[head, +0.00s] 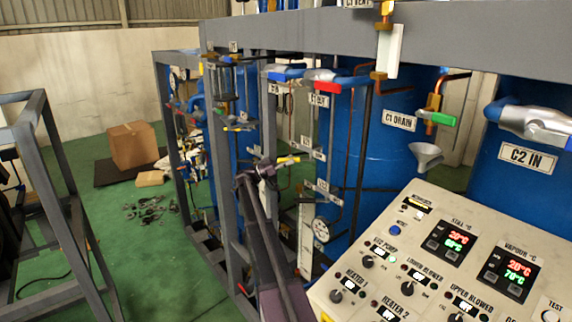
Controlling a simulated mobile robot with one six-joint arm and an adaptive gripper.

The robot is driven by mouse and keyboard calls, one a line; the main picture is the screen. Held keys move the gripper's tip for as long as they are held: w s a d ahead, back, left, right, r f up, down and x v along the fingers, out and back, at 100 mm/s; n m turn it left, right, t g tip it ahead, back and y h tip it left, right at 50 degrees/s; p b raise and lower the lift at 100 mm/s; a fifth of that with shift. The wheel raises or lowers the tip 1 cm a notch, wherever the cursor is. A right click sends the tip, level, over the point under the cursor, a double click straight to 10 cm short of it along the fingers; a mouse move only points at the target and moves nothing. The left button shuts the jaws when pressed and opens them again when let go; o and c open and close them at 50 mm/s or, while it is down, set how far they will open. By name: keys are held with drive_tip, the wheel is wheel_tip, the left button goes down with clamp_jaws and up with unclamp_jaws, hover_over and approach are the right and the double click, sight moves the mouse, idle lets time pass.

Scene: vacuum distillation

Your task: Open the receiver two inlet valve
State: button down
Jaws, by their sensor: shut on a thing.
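My arm reaches up from the bottom middle of the head view to a rig of grey frames and blue vessels. My gripper (268,169) is small and dark in the view, at the pipework beside a grey upright. It is shut at a small yellow-tipped valve handle (288,160), which sticks out to its right, slightly raised. The fingertips and the valve body are too small and partly hidden to make out. Nearby small labels cannot be read, so I cannot tell which one names the receiver two inlet valve. Another yellow-tipped handle (240,128) sits higher to the left.
A control panel (408,215) with knobs and displays fills the lower right. A blue vessel (355,150) stands behind, with a C1 DRAIN green handle (440,119). A grey frame (62,215) stands at left. Green floor between holds a cardboard box (133,145) and scattered tools (150,209).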

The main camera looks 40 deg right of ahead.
drive_tip(key=shift+w+d+m+g+y, duration=0.25)
drive_tip(key=shift+w+m+g+y, duration=0.3)
drive_tip(key=shift+g, duration=0.25)
drive_tip(key=shift+d+m+g+y, duration=0.15)
drive_tip(key=shift+m+g+y, duration=0.1)
drive_tip(key=shift+g, duration=0.35)
drive_tip(key=shift+c, duration=2.2)
unclamp_jaws()
